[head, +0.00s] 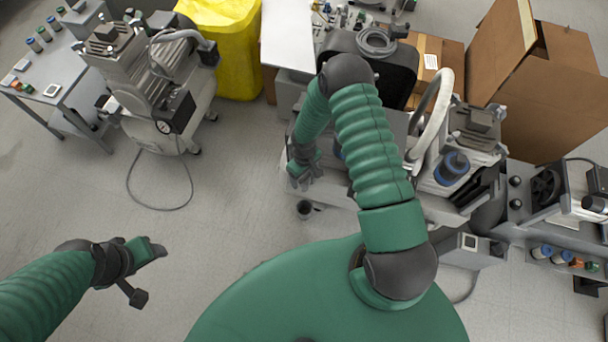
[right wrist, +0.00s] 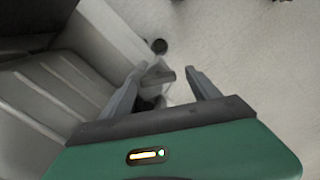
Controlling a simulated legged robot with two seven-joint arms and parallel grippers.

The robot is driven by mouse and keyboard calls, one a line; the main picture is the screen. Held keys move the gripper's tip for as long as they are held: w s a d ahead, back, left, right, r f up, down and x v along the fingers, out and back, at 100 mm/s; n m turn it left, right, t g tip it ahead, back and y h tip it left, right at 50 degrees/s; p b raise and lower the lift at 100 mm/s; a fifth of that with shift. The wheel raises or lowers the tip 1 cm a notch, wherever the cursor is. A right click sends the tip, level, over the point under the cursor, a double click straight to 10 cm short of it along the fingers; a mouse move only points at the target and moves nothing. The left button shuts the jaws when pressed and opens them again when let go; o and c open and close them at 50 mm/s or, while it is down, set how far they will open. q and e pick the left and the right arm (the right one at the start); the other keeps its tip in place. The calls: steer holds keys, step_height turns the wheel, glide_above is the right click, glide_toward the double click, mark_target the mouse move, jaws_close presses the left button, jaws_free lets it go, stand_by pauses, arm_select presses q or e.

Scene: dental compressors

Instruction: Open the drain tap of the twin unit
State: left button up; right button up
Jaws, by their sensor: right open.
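The twin unit (head: 435,210) is a pale compressor at the centre right of the head view, partly hidden behind my right arm. My right gripper (head: 303,178) is low at its left end. In the right wrist view my right gripper (right wrist: 160,90) is open, with one finger on each side of a small grey lever-like part (right wrist: 158,76), which looks like the drain tap. I cannot tell whether the fingers touch it. My left gripper (head: 155,250) hangs over bare floor at the lower left, away from the unit; its finger opening is unclear.
Another compressor (head: 160,90) with a loose cable stands at the left, by a yellow bin (head: 228,45). Cardboard boxes (head: 535,85) stand at the upper right. The floor at the centre left is clear.

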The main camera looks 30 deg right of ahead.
steer(key=shift+d+f, duration=0.1)
steer(key=shift+d, duration=0.15)
steer(key=c, duration=1.4)
arm_select(q)
steer(key=shift+d, duration=0.15)
arm_select(e)
steer(key=shift+o, duration=0.2)
steer(key=shift+a, duration=0.1)
arm_select(q)
steer(key=shift+r, duration=0.2)
arm_select(e)
steer(key=shift+n, duration=0.3)
steer(key=shift+n+p, duration=0.6)
steer(key=shift+n, duration=0.3)
arm_select(q)
steer(key=shift+w+p+v, duration=0.2)
steer(key=shift+p+v, duration=0.35)
steer(key=shift+v, duration=0.4)
arm_select(e)
steer(key=shift+n, duration=1.7)
arm_select(q)
steer(key=shift+d, duration=0.1)
arm_select(e)
steer(key=o, duration=1.4)
steer(key=shift+c, duration=0.2)
